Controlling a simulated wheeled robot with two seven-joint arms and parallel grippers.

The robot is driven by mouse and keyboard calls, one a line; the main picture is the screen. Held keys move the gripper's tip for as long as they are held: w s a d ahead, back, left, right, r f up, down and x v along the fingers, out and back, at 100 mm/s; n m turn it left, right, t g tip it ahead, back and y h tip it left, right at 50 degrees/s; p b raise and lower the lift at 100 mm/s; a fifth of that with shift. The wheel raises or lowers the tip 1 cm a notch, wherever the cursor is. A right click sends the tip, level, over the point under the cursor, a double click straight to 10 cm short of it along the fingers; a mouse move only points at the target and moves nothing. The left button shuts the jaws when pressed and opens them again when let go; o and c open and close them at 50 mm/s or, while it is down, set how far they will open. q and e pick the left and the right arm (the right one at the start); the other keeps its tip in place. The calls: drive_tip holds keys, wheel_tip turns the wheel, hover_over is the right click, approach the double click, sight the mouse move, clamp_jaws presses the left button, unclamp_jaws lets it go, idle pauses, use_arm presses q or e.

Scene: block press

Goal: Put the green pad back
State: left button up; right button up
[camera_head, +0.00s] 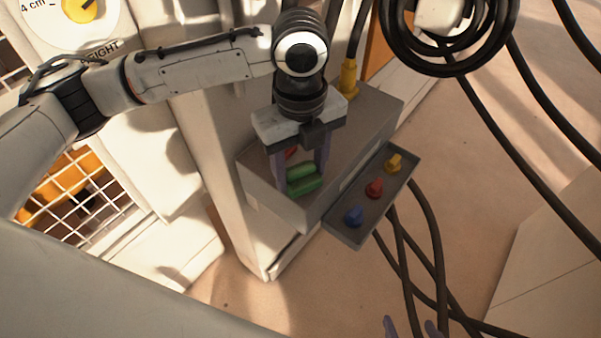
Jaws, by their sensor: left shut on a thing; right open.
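My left gripper (302,180) points down over the top of a grey box (369,114). Its two fingers are shut on a green pad (301,172), which lies between them at the box top. A second green bar (305,186) shows right beside it, nearer the box's front edge; I cannot tell whether it is part of the same pad. A red piece (290,153) shows behind, partly hidden by the gripper. Only the fingertips of my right gripper (411,328) show at the bottom edge, open and empty, well apart from the box.
A grey panel (342,228) on the box's right side carries a blue knob (354,215), a red knob (375,187) and a yellow knob (393,162). Black cables (427,205) hang at the right.

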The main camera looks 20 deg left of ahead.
sight(301, 167)
use_arm(q)
drive_tip(key=shift+f, duration=0.8)
drive_tip(key=o, duration=1)
drive_tip(key=shift+f, duration=0.15)
wheel_tip(301, 167, up, 12)
drive_tip(key=shift+r, duration=0.2)
